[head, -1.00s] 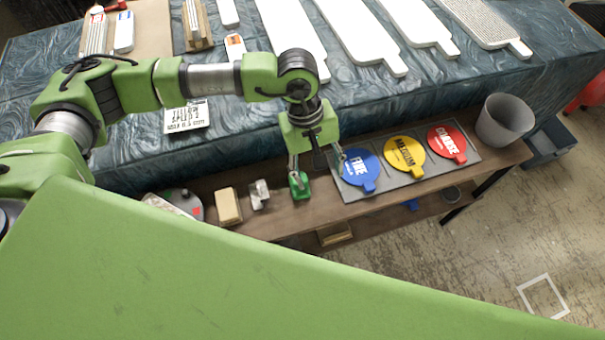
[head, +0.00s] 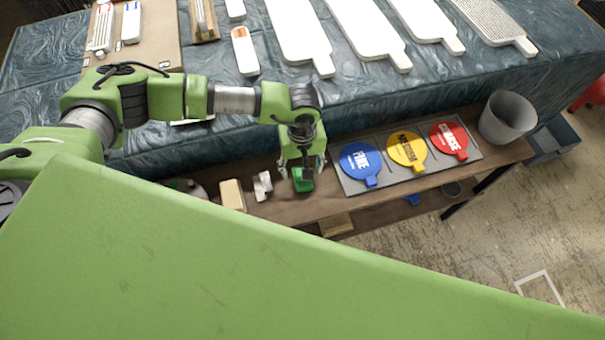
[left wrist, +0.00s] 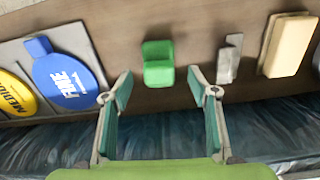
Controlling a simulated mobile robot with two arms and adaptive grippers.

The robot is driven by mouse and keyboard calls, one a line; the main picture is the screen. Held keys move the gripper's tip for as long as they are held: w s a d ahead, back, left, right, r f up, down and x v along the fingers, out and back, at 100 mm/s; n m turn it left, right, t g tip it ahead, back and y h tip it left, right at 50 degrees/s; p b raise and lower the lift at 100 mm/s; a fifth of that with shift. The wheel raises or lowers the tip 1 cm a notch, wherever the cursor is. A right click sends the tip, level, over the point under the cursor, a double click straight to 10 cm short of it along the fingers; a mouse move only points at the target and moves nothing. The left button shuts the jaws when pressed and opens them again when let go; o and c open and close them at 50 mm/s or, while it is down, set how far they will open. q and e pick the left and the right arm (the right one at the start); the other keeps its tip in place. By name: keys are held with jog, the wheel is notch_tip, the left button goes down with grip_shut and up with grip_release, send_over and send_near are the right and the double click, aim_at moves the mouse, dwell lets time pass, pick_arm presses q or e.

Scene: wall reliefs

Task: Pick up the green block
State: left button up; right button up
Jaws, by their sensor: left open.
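The green block (head: 303,184) lies on the brown wooden shelf (head: 280,211) in front of the blue-draped table. In the left wrist view the green block (left wrist: 158,64) shows a stepped shape, above and between my fingers. My left gripper (head: 302,172) points down at the block in the head view, and its fingers partly cover it. In the left wrist view my left gripper (left wrist: 160,84) is open and empty, its fingertips apart on either side just short of the block. My right gripper is in neither view.
A grey metal piece (left wrist: 229,58) and a tan block (left wrist: 287,45) lie beside the green block. On the other side is a grey tray with blue (head: 361,162), yellow (head: 406,149) and red (head: 449,140) paddles. A grey bucket (head: 507,117) stands at the shelf's right end.

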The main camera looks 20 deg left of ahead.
pick_arm(q)
jog(key=shift+w+f, duration=0.1)
jog(key=shift+f, duration=1.4)
jog(key=c, duration=1.2)
jog(key=shift+r, duration=0.2)
jog(key=shift+r, duration=0.25)
notch_tip(320, 180, up, 2)
jog(key=shift+r+b, duration=0.25)
jog(key=shift+b, duration=0.4)
jog(key=s+a+r+b, duration=0.1)
jog(key=s+a+r, duration=0.1)
jog(key=s+r, duration=0.1)
jog(key=s+a+r+b, duration=0.1)
jog(key=s+a+r, duration=0.1)
jog(key=s, duration=0.3)
jog(key=s+a+r+b, duration=0.1)
jog(key=s+r, duration=0.3)
jog(key=shift+s+a+r, duration=0.35)
jog(key=shift+s+a, duration=0.05)
